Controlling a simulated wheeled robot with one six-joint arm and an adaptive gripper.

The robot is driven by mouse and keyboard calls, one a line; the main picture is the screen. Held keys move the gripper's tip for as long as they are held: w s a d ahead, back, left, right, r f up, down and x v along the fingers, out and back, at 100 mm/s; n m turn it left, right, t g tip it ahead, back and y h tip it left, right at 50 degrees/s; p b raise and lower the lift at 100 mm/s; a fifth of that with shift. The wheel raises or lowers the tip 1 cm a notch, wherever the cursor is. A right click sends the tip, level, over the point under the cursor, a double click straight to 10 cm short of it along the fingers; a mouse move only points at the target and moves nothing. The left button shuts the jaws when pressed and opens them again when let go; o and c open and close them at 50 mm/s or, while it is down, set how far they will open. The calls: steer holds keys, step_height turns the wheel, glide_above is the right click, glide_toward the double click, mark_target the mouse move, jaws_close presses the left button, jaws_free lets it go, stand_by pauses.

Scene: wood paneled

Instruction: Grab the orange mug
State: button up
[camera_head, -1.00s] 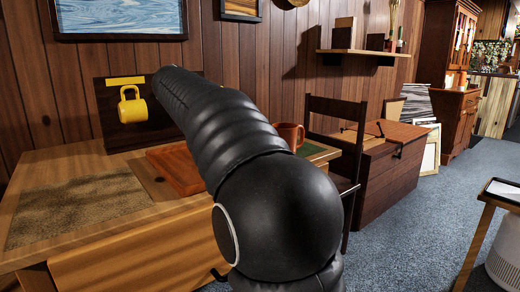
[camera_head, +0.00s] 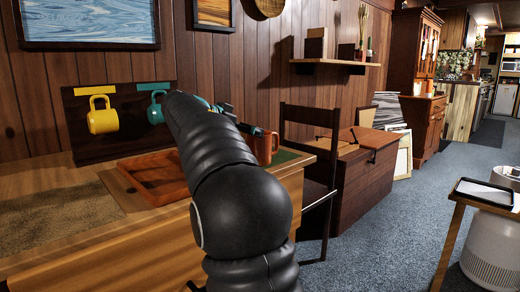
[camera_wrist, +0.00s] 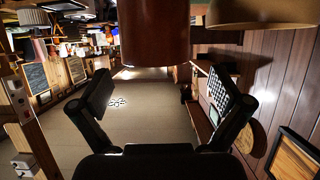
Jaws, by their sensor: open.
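The orange mug (camera_head: 265,148) stands at the right end of the wooden desk, partly hidden behind my arm and gripper. My gripper (camera_head: 258,131) reaches close to its upper part in the head view; whether it touches the mug cannot be told. In the wrist view my gripper (camera_wrist: 159,88) is open with nothing between its fingers. A dark red-brown rounded thing (camera_wrist: 155,32), which looks like the mug, fills the top middle there, beyond the fingertips.
A red-brown tray (camera_head: 150,180) lies on the desk (camera_head: 60,258). A dark chair (camera_head: 320,190) and a wooden chest (camera_head: 365,185) stand right of it. Carpet is open farther right.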

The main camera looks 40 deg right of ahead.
mark_target(265, 147)
steer(key=x, duration=0.5)
steer(key=shift+s+f, duration=0.1)
steer(key=shift+s, duration=0.15)
steer(key=c, duration=1.3)
